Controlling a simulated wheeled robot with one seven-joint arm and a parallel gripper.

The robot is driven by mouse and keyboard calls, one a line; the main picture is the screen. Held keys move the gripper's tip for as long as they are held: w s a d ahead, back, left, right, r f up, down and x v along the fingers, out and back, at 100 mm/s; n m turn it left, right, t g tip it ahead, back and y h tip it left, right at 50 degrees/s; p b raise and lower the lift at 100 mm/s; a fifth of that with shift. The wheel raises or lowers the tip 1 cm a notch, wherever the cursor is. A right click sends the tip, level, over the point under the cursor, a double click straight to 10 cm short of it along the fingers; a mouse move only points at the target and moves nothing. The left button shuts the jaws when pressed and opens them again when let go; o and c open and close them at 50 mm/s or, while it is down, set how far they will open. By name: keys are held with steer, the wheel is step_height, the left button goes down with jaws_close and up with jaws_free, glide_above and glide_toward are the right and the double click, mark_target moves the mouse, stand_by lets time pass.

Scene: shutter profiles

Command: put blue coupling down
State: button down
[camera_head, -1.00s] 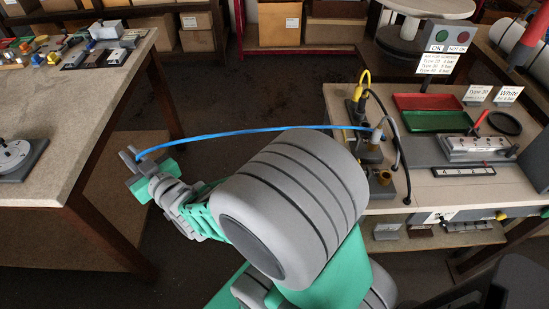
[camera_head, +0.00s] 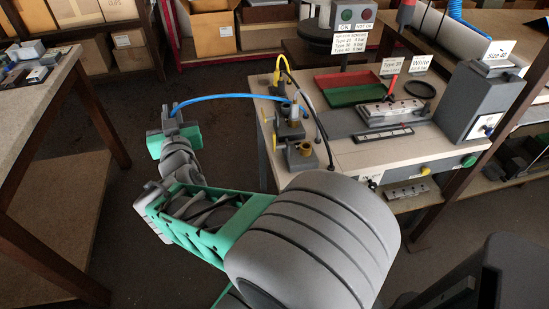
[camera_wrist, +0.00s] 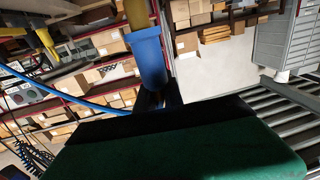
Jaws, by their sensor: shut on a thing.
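The blue coupling (camera_wrist: 150,58) shows large in the wrist view, with a yellowish piece at its upper end. My gripper (camera_wrist: 155,97) is shut on it; only the dark finger parts below the coupling show. In the head view my gripper (camera_head: 172,122) is in the air over the floor, left of the workbench, and the coupling in it is too small to make out. A blue hose (camera_head: 225,97) runs from my gripper to the grey fixture (camera_head: 291,128) on the bench's left edge.
The workbench (camera_head: 352,153) carries a red tray (camera_head: 345,82), a green tray (camera_head: 352,97), a grey device (camera_head: 390,110) and a grey box (camera_head: 480,100). Yellow and black hoses rise from the fixture. Another table (camera_head: 30,100) stands at the left. Open floor lies between.

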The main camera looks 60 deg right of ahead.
steer(key=s+d+r+m+g+h+b, duration=0.2)
steer(key=s+d+r+m+g+h, duration=0.25)
steer(key=s, duration=0.55)
steer(key=s+d+r+m+g+h+b, duration=0.1)
steer(key=s+d+m+g+h+b, duration=0.1)
steer(key=s+d+m+g, duration=0.4)
steer(key=s+d+f, duration=0.3)
steer(key=d+f, duration=0.1)
steer(key=s+d+f+n, duration=0.1)
steer(key=s+d+f, duration=0.3)
steer(key=d+f, duration=0.1)
steer(key=s+d+f+n+p, duration=0.1)
steer(key=s+d+f, duration=0.2)
steer(key=d+f, duration=0.1)
steer(key=shift+s+d+f, duration=0.15)
steer(key=shift+s+f, duration=0.1)
steer(key=shift+f, duration=0.25)
steer(key=c, duration=1.5)
jaws_free()
steer(key=shift+a+f, duration=0.1)
steer(key=shift+a, duration=0.1)
steer(key=shift+o, duration=0.2)
steer(key=shift+a, duration=0.4)
steer(key=v, duration=0.1)
steer(key=b+v, duration=0.1)
steer(key=v, duration=0.3)
steer(key=shift+a+r, duration=0.1)
steer(key=shift+r, duration=0.2)
steer(key=shift+s+a+r, duration=0.1)
steer(key=shift+a, duration=0.25)
